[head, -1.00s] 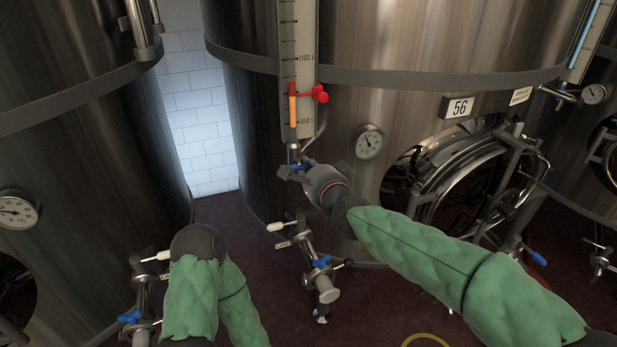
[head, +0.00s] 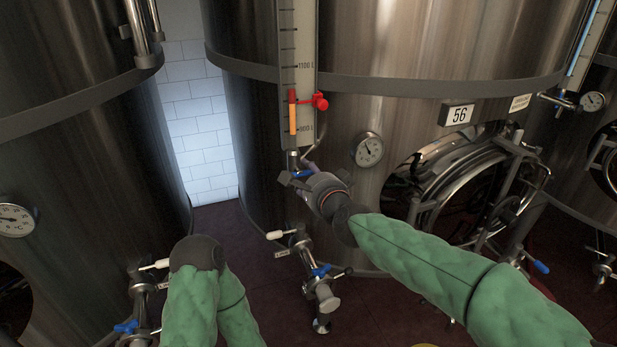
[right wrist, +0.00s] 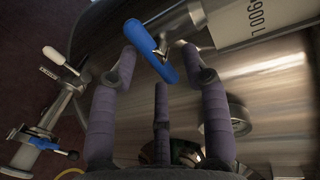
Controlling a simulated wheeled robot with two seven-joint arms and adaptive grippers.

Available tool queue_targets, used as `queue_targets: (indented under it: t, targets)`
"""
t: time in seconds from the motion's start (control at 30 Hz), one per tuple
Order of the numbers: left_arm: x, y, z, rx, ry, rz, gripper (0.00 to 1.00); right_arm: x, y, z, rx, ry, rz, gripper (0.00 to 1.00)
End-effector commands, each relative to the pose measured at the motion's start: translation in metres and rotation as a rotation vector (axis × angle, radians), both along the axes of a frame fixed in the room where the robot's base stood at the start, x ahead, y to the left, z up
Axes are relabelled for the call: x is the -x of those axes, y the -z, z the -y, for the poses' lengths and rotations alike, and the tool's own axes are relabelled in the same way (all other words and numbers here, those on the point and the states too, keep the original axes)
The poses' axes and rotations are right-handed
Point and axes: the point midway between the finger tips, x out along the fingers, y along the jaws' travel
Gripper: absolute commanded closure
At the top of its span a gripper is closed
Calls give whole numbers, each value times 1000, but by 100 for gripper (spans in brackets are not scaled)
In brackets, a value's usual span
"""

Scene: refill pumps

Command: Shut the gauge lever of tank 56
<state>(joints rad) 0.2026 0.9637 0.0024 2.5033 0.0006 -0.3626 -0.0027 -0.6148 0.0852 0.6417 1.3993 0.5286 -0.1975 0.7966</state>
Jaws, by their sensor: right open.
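Tank 56 bears a white plate marked 56 (head: 457,114). Its level gauge (head: 304,60) has a scale, an orange column and a red marker (head: 320,101). At the gauge's foot is the blue gauge lever (head: 300,174), partly hidden by my right gripper (head: 290,180). In the right wrist view the blue lever (right wrist: 150,50) lies slantwise between the tips of my open right gripper (right wrist: 160,62), seemingly apart from the fingers. The gauge foot (right wrist: 180,28) is behind it. My left arm shows at lower left in the head view, but its gripper is not seen.
A lower outlet valve with a blue handle (head: 320,270) and a white-tipped sample tap (head: 275,235) sit below my right gripper. A dial thermometer (head: 368,150) and the round manway door (head: 465,185) are to its right. Another tank (head: 80,170) stands left.

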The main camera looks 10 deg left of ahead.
Motion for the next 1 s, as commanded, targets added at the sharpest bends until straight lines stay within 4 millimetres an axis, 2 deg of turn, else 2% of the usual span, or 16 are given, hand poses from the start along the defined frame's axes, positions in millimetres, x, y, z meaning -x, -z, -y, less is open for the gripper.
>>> queue_targets:
  t: [0.27,0.7,1.0]
  targets:
    - [0,0,0,0,0,0,60,13,-5,9,-1,0,2,53]
    - [0,0,0,0,0,0,60,74,-18,50,-1,-1,1,53]
    - [0,0,0,0,0,0,60,96,-23,65,1,-1,0,53]
